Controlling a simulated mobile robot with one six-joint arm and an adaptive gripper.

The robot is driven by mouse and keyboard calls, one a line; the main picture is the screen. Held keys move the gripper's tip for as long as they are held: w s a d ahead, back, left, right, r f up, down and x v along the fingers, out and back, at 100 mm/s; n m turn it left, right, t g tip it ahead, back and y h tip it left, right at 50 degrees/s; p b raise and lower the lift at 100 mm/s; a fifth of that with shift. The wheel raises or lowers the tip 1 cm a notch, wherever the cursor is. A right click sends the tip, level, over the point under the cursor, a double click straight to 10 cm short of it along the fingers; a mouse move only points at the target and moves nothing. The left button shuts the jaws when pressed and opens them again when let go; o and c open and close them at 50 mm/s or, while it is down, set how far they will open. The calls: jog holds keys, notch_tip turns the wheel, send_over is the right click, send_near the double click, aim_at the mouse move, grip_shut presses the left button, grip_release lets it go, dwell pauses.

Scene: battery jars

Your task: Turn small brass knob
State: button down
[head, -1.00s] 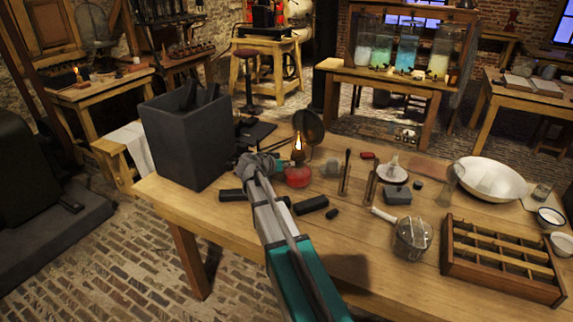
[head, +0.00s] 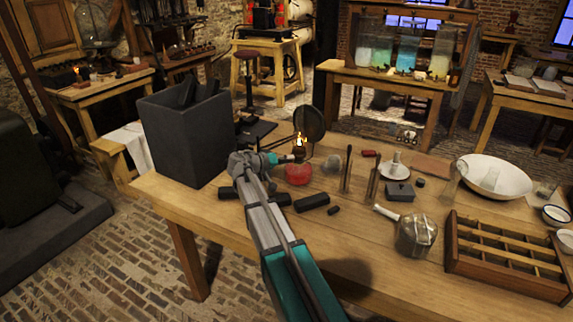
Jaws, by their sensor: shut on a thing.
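A lit oil lamp with a red base (head: 299,175) stands on the wooden table, its flame (head: 300,140) above a dark burner (head: 299,152). A round dark reflector (head: 310,122) stands behind the flame. My gripper (head: 289,158) reaches in from the left, pointing right, with its tips at the side of the burner just above the red base. It is shut at the small brass knob there. The knob itself is too small and covered by the tips to make out. The lamp stands upright.
A tall dark box (head: 185,140) stands left of my wrist. Black cylinders (head: 311,203) lie in front of the lamp. Thin upright rods (head: 347,170), a glass jar (head: 416,236), a compartment tray (head: 505,262) and a white bowl (head: 493,176) occupy the right side.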

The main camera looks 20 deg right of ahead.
jog(key=shift+f+n+g+h+b, duration=0.15)
jog(key=shift+n+h+b, duration=0.4)
jog(key=shift+n+b, duration=0.55)
jog(key=shift+f+n+g+h+b, duration=0.15)
jog(key=shift+n+h+b, duration=0.55)
jog(key=shift+n, duration=0.75)
jog(key=shift+f+n+g+h+b, duration=0.15)
jog(key=shift+n+h+b, duration=0.3)
jog(key=shift+n+b, duration=0.65)
jog(key=shift+w+r+n, duration=0.1)
jog(key=shift+r+n, duration=0.05)
jog(key=shift+n, duration=0.1)
jog(key=shift+c, duration=2.4)
grip_release()
